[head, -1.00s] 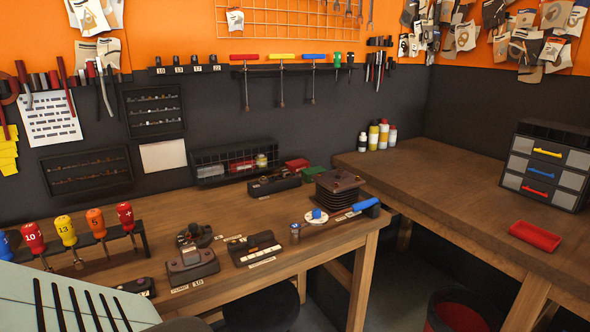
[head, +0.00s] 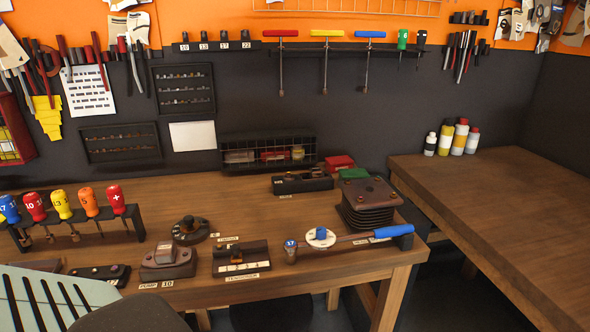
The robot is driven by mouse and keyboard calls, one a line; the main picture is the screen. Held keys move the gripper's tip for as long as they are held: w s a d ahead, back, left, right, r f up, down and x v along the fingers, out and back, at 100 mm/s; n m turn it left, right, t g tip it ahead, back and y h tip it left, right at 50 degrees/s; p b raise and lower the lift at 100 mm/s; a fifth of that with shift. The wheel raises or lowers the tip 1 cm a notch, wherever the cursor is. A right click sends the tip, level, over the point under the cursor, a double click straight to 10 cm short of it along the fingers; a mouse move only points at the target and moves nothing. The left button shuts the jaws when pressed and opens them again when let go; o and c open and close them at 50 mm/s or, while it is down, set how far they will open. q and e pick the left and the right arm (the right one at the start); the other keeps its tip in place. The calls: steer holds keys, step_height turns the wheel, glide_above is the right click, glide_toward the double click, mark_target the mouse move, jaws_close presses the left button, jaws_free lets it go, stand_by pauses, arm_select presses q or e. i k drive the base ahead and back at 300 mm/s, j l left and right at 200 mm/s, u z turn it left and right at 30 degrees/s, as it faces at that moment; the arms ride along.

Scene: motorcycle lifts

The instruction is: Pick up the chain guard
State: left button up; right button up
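I cannot pick out a part that is clearly the chain guard in the head view. A pale green panel with dark slots (head: 50,298) shows at the lower left corner, cut off by the frame edge; I cannot tell what it belongs to. Neither of my grippers is in view.
A wooden workbench (head: 300,285) carries a screwdriver rack (head: 70,232), a finned block (head: 368,204), a blue-handled tool (head: 393,230) and several small dark fixtures. Bottles (head: 459,137) stand on the right bench (head: 490,200), whose visible top is otherwise clear. Tools hang on the wall.

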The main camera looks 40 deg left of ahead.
mark_target(315, 173)
steer(key=i+l+u, duration=0.8)
steer(key=l, duration=0.2)
steer(key=k+j, duration=0.05)
